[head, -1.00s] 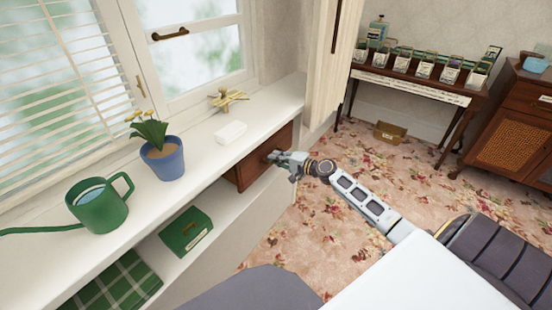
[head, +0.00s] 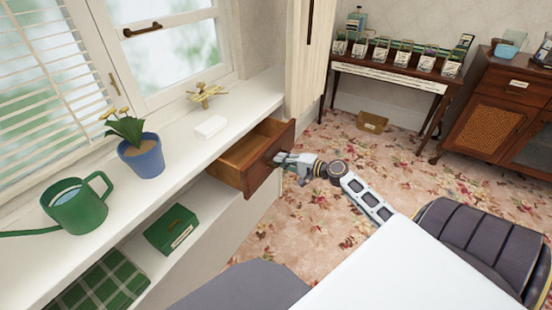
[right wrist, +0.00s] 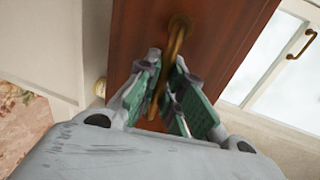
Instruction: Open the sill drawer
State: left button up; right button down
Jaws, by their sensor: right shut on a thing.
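The sill drawer (head: 243,163) is a brown wooden drawer under the white window sill. It stands partly pulled out, and its bare wooden inside shows from above. My right gripper (head: 280,160) is at its front. In the right wrist view, the fingers (right wrist: 163,92) are around the brass handle (right wrist: 176,40) on the drawer's brown front (right wrist: 225,45), shut on it. My left gripper is in none of the views.
On the sill (head: 180,152) stand a green watering can (head: 76,208), a blue flower pot (head: 142,157), a white block (head: 210,127) and a brass object (head: 206,94). A green box (head: 171,230) sits on the shelf below. The flowered carpet beside the drawer is clear.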

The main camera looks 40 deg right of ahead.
jog(key=shift+s+d+f, duration=0.1)
jog(key=shift+s+d, duration=0.1)
jog(key=shift+s, duration=0.4)
jog(key=shift+s+d, duration=0.15)
jog(key=shift+s, duration=0.4)
jog(key=c, duration=1.5)
grip_release()
jog(key=shift+c, duration=0.2)
jog(key=shift+s+d, duration=0.1)
jog(key=v, duration=1.1)
jog(key=shift+s+r, duration=0.25)
jog(key=shift+s, duration=0.1)
jog(key=shift+d, duration=0.1)
